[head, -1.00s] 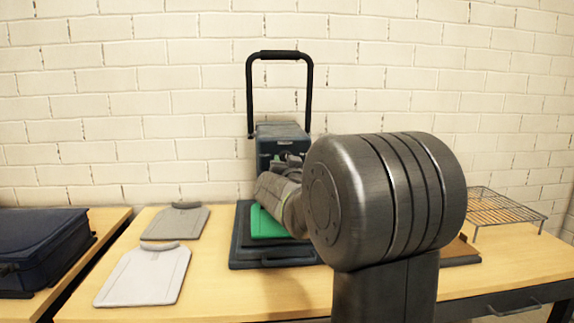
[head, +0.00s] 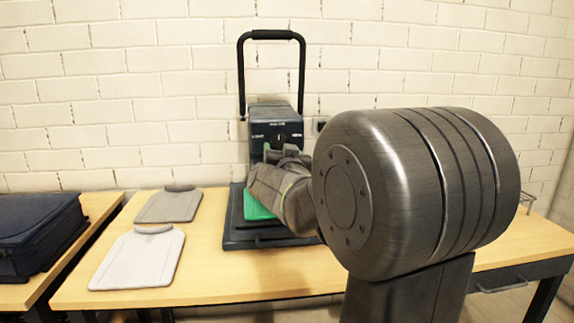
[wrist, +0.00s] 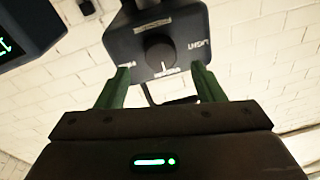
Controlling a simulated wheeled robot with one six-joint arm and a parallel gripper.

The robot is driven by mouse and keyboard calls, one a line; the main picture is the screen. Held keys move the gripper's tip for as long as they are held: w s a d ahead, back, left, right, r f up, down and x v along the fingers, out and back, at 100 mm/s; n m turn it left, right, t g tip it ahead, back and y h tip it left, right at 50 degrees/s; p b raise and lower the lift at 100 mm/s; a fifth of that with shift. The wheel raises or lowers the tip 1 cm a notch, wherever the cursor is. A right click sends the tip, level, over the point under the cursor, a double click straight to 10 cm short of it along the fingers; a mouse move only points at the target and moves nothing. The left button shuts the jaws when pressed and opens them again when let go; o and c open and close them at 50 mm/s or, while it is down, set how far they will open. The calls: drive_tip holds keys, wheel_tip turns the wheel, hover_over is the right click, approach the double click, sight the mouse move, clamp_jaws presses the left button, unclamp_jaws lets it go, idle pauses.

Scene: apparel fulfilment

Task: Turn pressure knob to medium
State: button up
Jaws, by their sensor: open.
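The press (head: 276,118) stands at the back of the table, with a black hoop handle above its dark control head. The dark round pressure knob (head: 279,138) is on its front panel, with pale lettering beside it. In the wrist view the knob (wrist: 160,52) is ahead of my fingers, near the middle between them, and the lettering appears turned over. A pale mark shows at the knob's edge; I cannot read its exact setting. My gripper (wrist: 161,76) is open with green fingers, apart from the knob. In the head view my gripper (head: 287,152) is just below the panel, partly hidden by my arm.
A green board (head: 258,208) lies on the press's dark base (head: 235,236). A grey board (head: 170,206) and a white board (head: 138,260) lie at left on the table (head: 215,268). A dark blue case (head: 40,235) sits on another table. My arm hides the right side.

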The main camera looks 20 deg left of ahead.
sight(279, 143)
drive_tip(key=r+v, duration=0.1)
drive_tip(key=v, duration=0.7)
drive_tip(key=shift+s+d+f, duration=0.25)
drive_tip(key=shift+s+f, duration=0.15)
drive_tip(key=shift+f, duration=0.1)
drive_tip(key=shift+w, duration=0.1)
drive_tip(key=x, duration=1.3)
drive_tip(key=shift+w+a, duration=0.25)
drive_tip(key=shift+w, duration=0.05)
